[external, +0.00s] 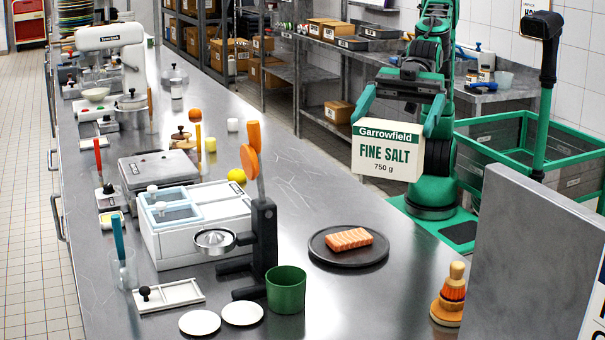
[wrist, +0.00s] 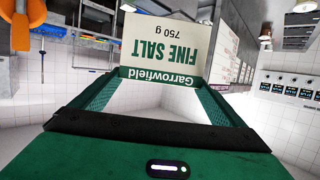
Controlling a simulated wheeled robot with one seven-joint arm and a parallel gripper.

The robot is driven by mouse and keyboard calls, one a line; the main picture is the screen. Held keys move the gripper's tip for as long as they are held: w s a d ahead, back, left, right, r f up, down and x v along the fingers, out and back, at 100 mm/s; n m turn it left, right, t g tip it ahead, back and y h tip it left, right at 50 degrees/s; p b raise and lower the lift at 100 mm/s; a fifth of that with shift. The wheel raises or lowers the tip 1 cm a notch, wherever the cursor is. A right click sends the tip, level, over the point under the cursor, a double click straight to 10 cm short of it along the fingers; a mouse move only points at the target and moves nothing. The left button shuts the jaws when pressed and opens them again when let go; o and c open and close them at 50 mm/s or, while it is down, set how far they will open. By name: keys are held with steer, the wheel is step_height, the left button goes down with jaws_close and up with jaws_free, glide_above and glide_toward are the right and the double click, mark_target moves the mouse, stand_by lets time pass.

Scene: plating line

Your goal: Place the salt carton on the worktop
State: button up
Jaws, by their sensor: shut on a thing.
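The salt carton (external: 387,150) is a white box with a green band, marked Garrowfield Fine Salt 750 g. My gripper (external: 396,118) is shut on it, with a green finger at each side near its top. The carton is upright in the external view, held beyond the far right edge of the steel worktop (external: 300,190). In the wrist view the carton (wrist: 165,50) shows upside down between the fingertips of my gripper (wrist: 160,85). Whether its lower edge is above or below the worktop's level is hard to tell.
A dark plate (external: 322,252) with a salmon piece (external: 349,239) lies near the carton's side of the worktop. A green cup (external: 286,290), citrus press (external: 215,239) and white lidded container (external: 195,218) stand left of it. A steel panel (external: 530,250) rises at front right. Clear steel lies behind the plate.

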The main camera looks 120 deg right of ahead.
steer(key=s+a+f+n+g+y, duration=0.1)
steer(key=s+a+f, duration=0.2)
steer(key=a, duration=0.4)
steer(key=s+a+f+n+g+y, duration=0.1)
steer(key=s+a+f+n, duration=0.2)
steer(key=a, duration=0.4)
steer(key=s+a+f+g, duration=0.1)
steer(key=s+a+f, duration=0.1)
steer(key=a+f, duration=0.2)
steer(key=s+a+f+g+y, duration=0.1)
steer(key=a+f, duration=0.3)
steer(key=f, duration=0.5)
steer(key=s+a+f+n+g, duration=0.1)
steer(key=s+a+f, duration=0.3)
steer(key=f, duration=0.3)
steer(key=shift+a+f+y, duration=0.2)
steer(key=shift+f+y, duration=0.05)
steer(key=shift+y, duration=0.15)
steer(key=shift+s+f, duration=0.1)
steer(key=shift+f, duration=0.4)
